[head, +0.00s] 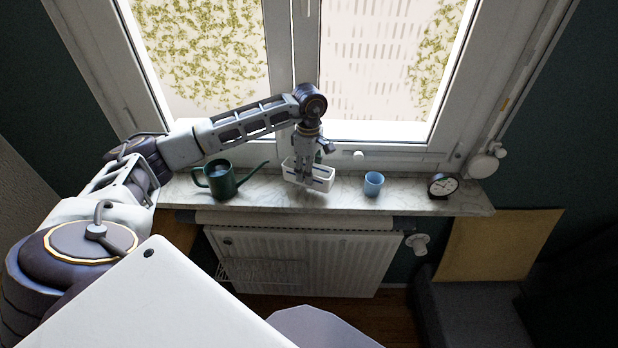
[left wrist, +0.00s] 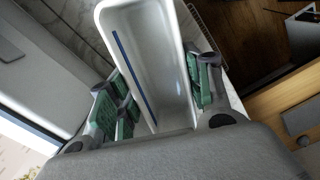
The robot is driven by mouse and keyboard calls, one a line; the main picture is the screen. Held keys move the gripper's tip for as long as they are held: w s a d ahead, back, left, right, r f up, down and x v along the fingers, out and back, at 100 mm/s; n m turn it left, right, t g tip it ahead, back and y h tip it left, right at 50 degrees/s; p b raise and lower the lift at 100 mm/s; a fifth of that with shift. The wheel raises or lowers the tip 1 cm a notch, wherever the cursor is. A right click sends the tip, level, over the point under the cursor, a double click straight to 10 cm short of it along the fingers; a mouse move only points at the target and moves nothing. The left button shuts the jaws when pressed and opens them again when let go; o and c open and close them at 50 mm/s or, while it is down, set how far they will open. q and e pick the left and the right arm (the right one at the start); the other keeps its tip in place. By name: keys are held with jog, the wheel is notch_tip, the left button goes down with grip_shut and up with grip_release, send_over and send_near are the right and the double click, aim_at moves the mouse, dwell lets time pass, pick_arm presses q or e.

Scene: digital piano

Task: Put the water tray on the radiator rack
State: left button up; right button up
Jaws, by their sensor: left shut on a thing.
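The water tray (head: 325,181) is a small white open trough. It is at the windowsill, between a green watering can and a blue cup; I cannot tell whether it still touches the sill. My left gripper (head: 308,174) reaches down from above and is shut on it. In the left wrist view the tray (left wrist: 150,45) has a blue line along an inner wall, and green finger pads lie along both its long sides. The radiator rack (head: 262,272) is a wire rack on the lower left front of the radiator (head: 325,262). My right gripper is not in view.
The dark green watering can (head: 221,180), blue cup (head: 373,184) and black clock (head: 442,185) stand on the marble windowsill (head: 410,199). The window (head: 292,80) is behind. A valve knob (head: 418,243) sticks out at the radiator's right. Bare sill lies between tray and cup.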

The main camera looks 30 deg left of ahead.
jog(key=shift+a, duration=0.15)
pick_arm(q)
jog(key=shift+f, duration=0.5)
jog(key=shift+f+p, duration=0.45)
jog(key=shift+f, duration=0.5)
jog(key=shift+w+f, duration=0.15)
jog(key=shift+f, duration=0.3)
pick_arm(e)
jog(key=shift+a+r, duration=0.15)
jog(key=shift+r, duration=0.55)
pick_arm(q)
jog(key=shift+a+f, duration=0.1)
jog(key=shift+f, duration=0.1)
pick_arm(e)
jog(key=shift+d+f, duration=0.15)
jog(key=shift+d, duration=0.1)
pick_arm(q)
jog(key=o, duration=1.2)
